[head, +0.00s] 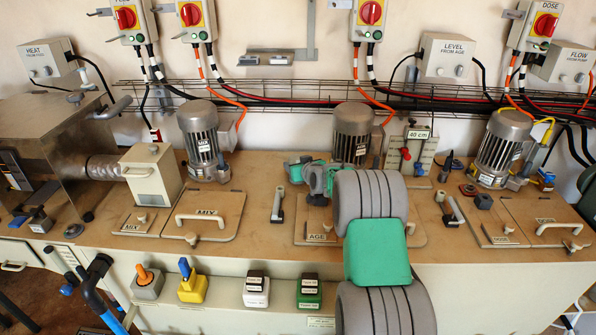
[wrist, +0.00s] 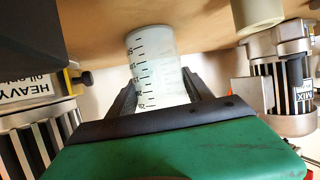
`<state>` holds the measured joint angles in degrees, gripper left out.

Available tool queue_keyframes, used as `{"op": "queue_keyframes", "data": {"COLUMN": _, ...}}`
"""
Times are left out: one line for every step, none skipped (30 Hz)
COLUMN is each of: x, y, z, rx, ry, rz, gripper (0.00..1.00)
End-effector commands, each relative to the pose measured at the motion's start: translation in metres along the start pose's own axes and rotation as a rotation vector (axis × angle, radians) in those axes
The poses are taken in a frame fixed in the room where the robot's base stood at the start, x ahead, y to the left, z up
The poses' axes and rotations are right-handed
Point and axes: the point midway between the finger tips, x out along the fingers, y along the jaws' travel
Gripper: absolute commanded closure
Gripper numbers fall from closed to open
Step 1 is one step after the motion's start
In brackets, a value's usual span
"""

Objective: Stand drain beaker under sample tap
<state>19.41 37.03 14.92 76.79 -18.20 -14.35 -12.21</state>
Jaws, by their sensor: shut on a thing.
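My gripper (wrist: 160,88) is shut on a clear, graduated beaker (wrist: 152,65), with one dark finger on each side of it in the wrist view. The beaker's black scale marks face the camera, and it looks empty. In the head view, my grey and green arm reaches over the AGE section of the bench. I cannot make out with certainty which fitting is the sample tap in either view.
The brown bench (head: 258,222) carries several motors, including the MIX motor (head: 201,140) and one behind my arm (head: 352,134). Lidded hatches with handles (head: 208,222) lie between. In the wrist view, a HEAVY label (wrist: 30,88) is at left and a MIX motor (wrist: 285,95) at right.

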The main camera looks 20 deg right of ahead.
Motion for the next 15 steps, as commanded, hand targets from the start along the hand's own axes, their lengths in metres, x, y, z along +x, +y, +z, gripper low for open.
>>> {"op": "queue_keyframes", "data": {"x": 0.0, "y": 0.0, "z": 0.0, "rx": 0.0, "ry": 0.0, "rz": 0.0, "gripper": 0.87}}
{"op": "queue_keyframes", "data": {"x": 0.0, "y": 0.0, "z": 0.0, "rx": 0.0, "ry": 0.0, "rz": 0.0, "gripper": 0.87}}
{"op": "queue_keyframes", "data": {"x": 0.0, "y": 0.0, "z": -0.001, "rx": 0.0, "ry": 0.0, "rz": 0.0, "gripper": 0.87}}
{"op": "queue_keyframes", "data": {"x": 0.0, "y": 0.0, "z": -0.001, "rx": 0.0, "ry": 0.001, "rz": 0.0, "gripper": 0.87}}
{"op": "queue_keyframes", "data": {"x": -0.001, "y": 0.0, "z": -0.002, "rx": 0.0, "ry": 0.001, "rz": 0.0, "gripper": 0.87}}
{"op": "queue_keyframes", "data": {"x": -0.001, "y": 0.0, "z": -0.004, "rx": -0.001, "ry": 0.001, "rz": 0.0, "gripper": 0.87}}
{"op": "queue_keyframes", "data": {"x": -0.002, "y": 0.0, "z": -0.006, "rx": -0.001, "ry": 0.001, "rz": 0.0, "gripper": 0.87}}
{"op": "queue_keyframes", "data": {"x": -0.003, "y": 0.0, "z": -0.009, "rx": -0.001, "ry": 0.002, "rz": 0.0, "gripper": 0.87}}
{"op": "queue_keyframes", "data": {"x": -0.005, "y": 0.0, "z": -0.013, "rx": -0.002, "ry": 0.004, "rz": 0.0, "gripper": 0.87}}
{"op": "queue_keyframes", "data": {"x": -0.007, "y": 0.0, "z": -0.018, "rx": -0.002, "ry": 0.004, "rz": 0.0, "gripper": 0.87}}
{"op": "queue_keyframes", "data": {"x": -0.009, "y": 0.0, "z": -0.022, "rx": -0.002, "ry": 0.004, "rz": 0.0, "gripper": 0.87}}
{"op": "queue_keyframes", "data": {"x": -0.012, "y": 0.0, "z": -0.03, "rx": -0.002, "ry": 0.006, "rz": 0.001, "gripper": 0.87}}
{"op": "queue_keyframes", "data": {"x": -0.018, "y": -0.001, "z": -0.033, "rx": -0.001, "ry": 0.003, "rz": 0.0, "gripper": 0.87}}
{"op": "queue_keyframes", "data": {"x": -0.025, "y": -0.002, "z": -0.037, "rx": -0.001, "ry": 0.004, "rz": 0.001, "gripper": 0.87}}
{"op": "queue_keyframes", "data": {"x": -0.034, "y": -0.004, "z": -0.041, "rx": -0.001, "ry": 0.004, "rz": 0.001, "gripper": 0.87}}
